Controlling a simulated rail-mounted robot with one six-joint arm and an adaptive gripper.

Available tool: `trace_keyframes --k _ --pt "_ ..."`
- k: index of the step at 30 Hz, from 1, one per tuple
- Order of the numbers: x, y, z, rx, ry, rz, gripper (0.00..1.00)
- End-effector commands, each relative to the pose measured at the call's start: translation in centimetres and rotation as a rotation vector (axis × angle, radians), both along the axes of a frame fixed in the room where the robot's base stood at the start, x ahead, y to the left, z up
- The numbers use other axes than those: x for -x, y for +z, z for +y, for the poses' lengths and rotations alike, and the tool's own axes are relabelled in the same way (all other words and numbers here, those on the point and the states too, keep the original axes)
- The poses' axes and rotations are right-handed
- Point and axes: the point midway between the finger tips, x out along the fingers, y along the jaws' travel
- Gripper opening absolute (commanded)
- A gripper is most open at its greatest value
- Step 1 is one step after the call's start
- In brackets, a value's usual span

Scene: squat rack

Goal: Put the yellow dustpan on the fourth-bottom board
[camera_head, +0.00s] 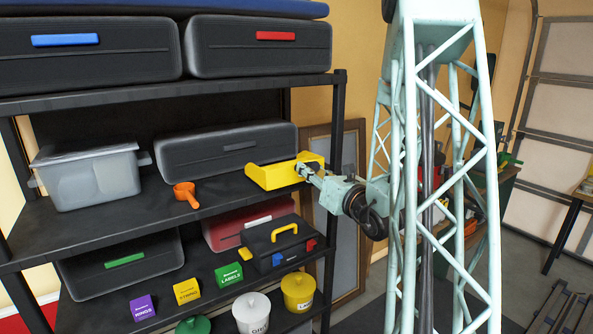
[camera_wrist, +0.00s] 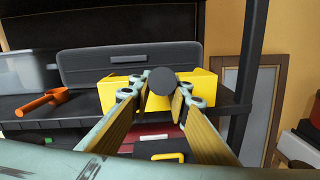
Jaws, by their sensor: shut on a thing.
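The yellow dustpan (camera_head: 268,177) is at the right end of the middle visible rack board (camera_head: 110,222), near its front edge. I cannot tell whether it rests on the board or hangs just above it. My gripper (camera_head: 304,172) reaches in from the right and is shut on the dustpan's handle. In the wrist view the dustpan (camera_wrist: 114,95) spreads behind my fingers (camera_wrist: 160,98), and the handle's dark round end (camera_wrist: 162,81) points at the camera. The fingers hide part of the dustpan. The rack's lowest boards are out of view, so I cannot count from the bottom.
On the same board are a grey bin (camera_head: 88,176), an orange scoop (camera_head: 186,194) and a dark case (camera_head: 222,152) behind the dustpan. A black rack post (camera_head: 334,150) stands close at right. Below are a black toolbox (camera_head: 278,246) and small boxes. Large cases fill the board above.

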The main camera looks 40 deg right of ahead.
Motion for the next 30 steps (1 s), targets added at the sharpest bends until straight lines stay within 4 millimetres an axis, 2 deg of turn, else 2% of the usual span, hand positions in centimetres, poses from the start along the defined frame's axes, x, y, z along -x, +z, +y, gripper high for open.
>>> trace_keyframes --k 6,12,30 --pt "-3.5 0.1 -0.6 0.001 0.002 -0.001 0.0" --pt "-5.7 0.1 -1.1 0.001 0.001 0.0 0.0" --pt "-6.8 0.1 -1.4 0.001 0.001 -0.001 0.0"
